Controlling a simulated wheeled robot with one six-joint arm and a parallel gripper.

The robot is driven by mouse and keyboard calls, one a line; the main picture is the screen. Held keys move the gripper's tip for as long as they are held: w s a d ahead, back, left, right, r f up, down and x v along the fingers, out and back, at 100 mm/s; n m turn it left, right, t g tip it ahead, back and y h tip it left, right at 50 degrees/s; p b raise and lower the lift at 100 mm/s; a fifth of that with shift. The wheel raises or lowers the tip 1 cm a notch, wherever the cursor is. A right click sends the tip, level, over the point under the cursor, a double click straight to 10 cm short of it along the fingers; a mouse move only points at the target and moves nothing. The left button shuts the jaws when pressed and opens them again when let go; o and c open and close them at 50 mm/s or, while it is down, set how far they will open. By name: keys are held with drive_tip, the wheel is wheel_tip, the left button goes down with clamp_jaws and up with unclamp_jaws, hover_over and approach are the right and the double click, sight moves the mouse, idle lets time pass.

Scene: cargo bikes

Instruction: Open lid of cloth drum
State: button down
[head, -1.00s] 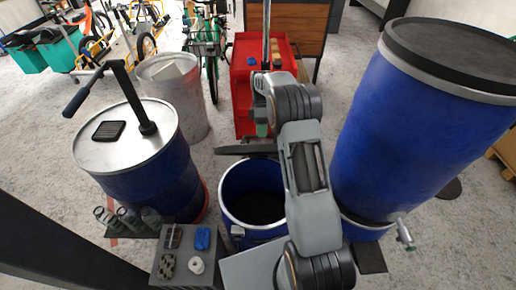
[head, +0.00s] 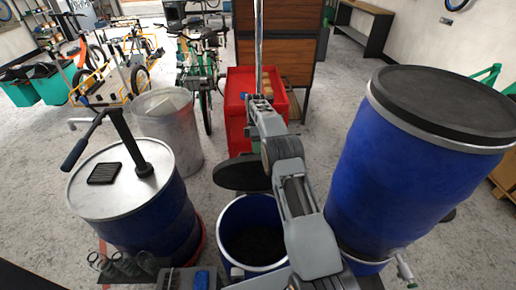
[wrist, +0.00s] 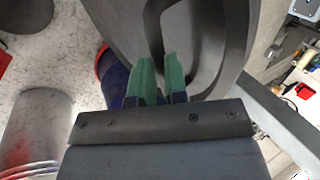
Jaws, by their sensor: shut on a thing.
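The small open blue drum (head: 252,262) stands at the lower middle of the head view, with a dark inside and a pale rim. Its black lid (head: 240,173) is off the rim, held tilted behind and above the drum's mouth. In the wrist view the dark grey lid (wrist: 205,45) fills the upper middle, with a moulded recess and ridge. My gripper (wrist: 160,75) has green fingers shut on the lid's raised ridge.
A tall blue drum (head: 410,160) with a black top stands close on the right. A blue drum with a metal top (head: 130,190) and pump handle stands left. Behind are a grey bin (head: 170,125) and a red cabinet (head: 240,110).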

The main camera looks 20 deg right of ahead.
wheel_tip(320, 180, down, 2)
drive_tip(key=shift+s+d+f, duration=0.1)
drive_tip(key=shift+f, duration=0.05)
drive_tip(key=c, duration=1.5)
unclamp_jaws()
drive_tip(key=shift+c, duration=0.2)
drive_tip(key=shift+o, duration=0.7)
drive_tip(key=shift+w+d+f, duration=0.1)
drive_tip(key=shift+w+f, duration=0.25)
drive_tip(key=shift+w, duration=0.15)
drive_tip(key=shift+o, duration=0.8)
drive_tip(key=shift+w, duration=0.1)
drive_tip(key=shift+o, duration=0.6)
drive_tip(key=shift+r, duration=0.35)
drive_tip(key=s+a+r+b, duration=0.1)
drive_tip(key=s+r+b, duration=0.4)
drive_tip(key=s+r, duration=0.8)
drive_tip(key=shift+s+b, duration=0.4)
drive_tip(key=shift+s, duration=0.2)
